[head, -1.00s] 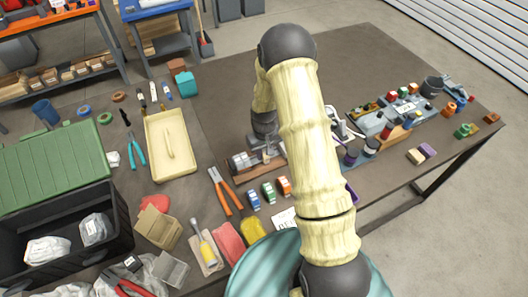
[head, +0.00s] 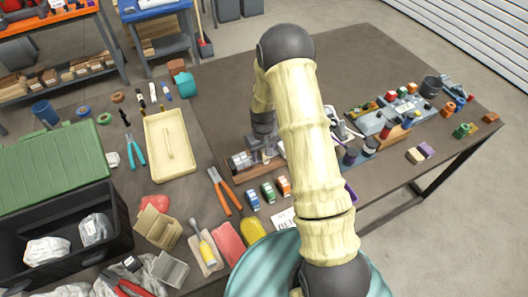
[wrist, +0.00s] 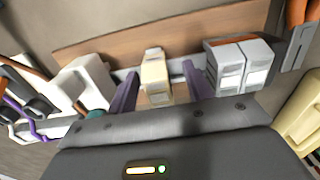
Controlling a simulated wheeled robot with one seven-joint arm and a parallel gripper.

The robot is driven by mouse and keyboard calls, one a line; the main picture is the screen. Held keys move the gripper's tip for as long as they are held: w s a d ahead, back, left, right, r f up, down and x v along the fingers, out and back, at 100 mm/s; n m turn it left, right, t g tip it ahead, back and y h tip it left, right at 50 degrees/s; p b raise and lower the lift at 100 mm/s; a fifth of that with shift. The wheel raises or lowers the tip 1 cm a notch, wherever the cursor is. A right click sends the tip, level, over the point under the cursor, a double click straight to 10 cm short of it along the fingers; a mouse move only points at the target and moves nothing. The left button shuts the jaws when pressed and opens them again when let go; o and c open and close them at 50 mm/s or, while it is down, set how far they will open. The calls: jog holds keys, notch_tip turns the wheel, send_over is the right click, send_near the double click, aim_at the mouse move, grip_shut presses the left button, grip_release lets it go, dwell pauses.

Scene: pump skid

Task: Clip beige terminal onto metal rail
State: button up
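The beige terminal (wrist: 156,80) stands upright at the metal rail (wrist: 176,70), between my fingertips in the wrist view. Whether it is fully clipped on is hard to tell. My gripper (wrist: 160,88) has its two purple fingers on either side of the terminal, with a gap visible at each side, so it looks open. In the head view my gripper (head: 264,150) is low over the rail's board, and the terminal is mostly hidden there.
Grey and white modules (wrist: 238,65) sit on the rail just to the right. A wooden board (wrist: 150,38) lies behind the rail. A white part (wrist: 84,82) is to the left.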

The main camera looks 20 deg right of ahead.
jog(key=shift+s+f, duration=0.1)
jog(key=shift+s, duration=0.05)
jog(key=shift+r, duration=0.25)
notch_tip(320, 180, up, 17)
jog(key=b, duration=0.2)
dwell(0.3)
jog(key=shift+r, duration=0.1)
jog(key=s+r+m+t, duration=0.2)
jog(key=s+r, duration=0.1)
jog(key=s, duration=1.5)
jog(key=shift+s+t, duration=0.2)
jog(key=shift+t, duration=0.1)
